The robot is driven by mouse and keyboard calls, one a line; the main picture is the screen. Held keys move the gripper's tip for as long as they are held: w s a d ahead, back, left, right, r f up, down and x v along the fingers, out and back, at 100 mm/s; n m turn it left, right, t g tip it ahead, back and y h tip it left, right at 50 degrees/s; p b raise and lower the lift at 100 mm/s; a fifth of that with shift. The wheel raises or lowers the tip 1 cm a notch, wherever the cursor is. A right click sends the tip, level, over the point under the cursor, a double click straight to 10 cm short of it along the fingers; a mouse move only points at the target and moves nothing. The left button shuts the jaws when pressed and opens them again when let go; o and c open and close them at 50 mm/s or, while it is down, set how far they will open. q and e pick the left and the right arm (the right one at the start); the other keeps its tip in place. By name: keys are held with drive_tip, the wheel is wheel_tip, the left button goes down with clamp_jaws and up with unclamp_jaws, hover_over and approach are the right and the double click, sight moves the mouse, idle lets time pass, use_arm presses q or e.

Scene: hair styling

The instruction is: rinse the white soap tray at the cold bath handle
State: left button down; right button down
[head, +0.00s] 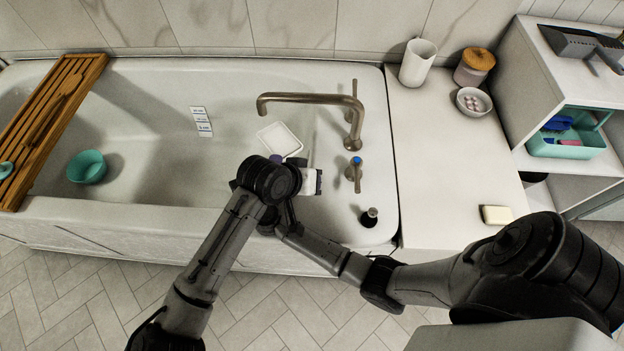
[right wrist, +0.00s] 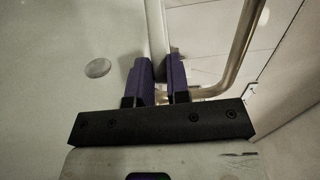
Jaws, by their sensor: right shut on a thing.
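The white soap tray (head: 279,139) is tilted inside the bath, a little below and right of the spout's open end in the head view. My right gripper (head: 288,159) is shut on its near edge. In the right wrist view its purple fingers (right wrist: 157,80) pinch the tray, which shows edge-on as a thin pale strip (right wrist: 155,28). The cold bath handle (head: 354,175), with a blue cap, stands on the bath's right rim, to the right of my gripper and apart from it. No water stream shows. My left gripper is not in view.
The bronze spout (head: 305,98) arches over the bath close to the tray. A dark-topped item (head: 369,217) stands on the near right rim. A teal bowl (head: 87,167) lies in the bath, and a wooden rack (head: 95,68) spans its left end. The bath's middle is clear.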

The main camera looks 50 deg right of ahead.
drive_tip(key=shift+s+d+r+p, duration=0.1)
drive_tip(key=shift+s+p, duration=0.5)
drive_tip(key=shift+s, duration=0.55)
drive_tip(key=shift+s+d+p, duration=0.1)
drive_tip(key=shift+s+p, duration=0.5)
drive_tip(key=shift+s, duration=0.55)
drive_tip(key=shift+s+d+p, duration=0.1)
drive_tip(key=shift+s+p, duration=0.25)
drive_tip(key=shift+s, duration=0.4)
drive_tip(key=shift+s+r+p, duration=0.15)
drive_tip(key=shift+r+p, duration=0.05)
drive_tip(key=shift+p, duration=0.1)
drive_tip(key=s+r+p, duration=0.1)
drive_tip(key=p, duration=0.1)
drive_tip(key=s+r+p, duration=0.1)
drive_tip(key=s+p, duration=0.1)
drive_tip(key=shift+d+r, duration=0.15)
drive_tip(key=shift+r, duration=0.15)
drive_tip(key=shift+s+d+r+p, duration=0.1)
drive_tip(key=shift+s+r+p, duration=0.35)
drive_tip(key=shift+s+p, duration=0.35)
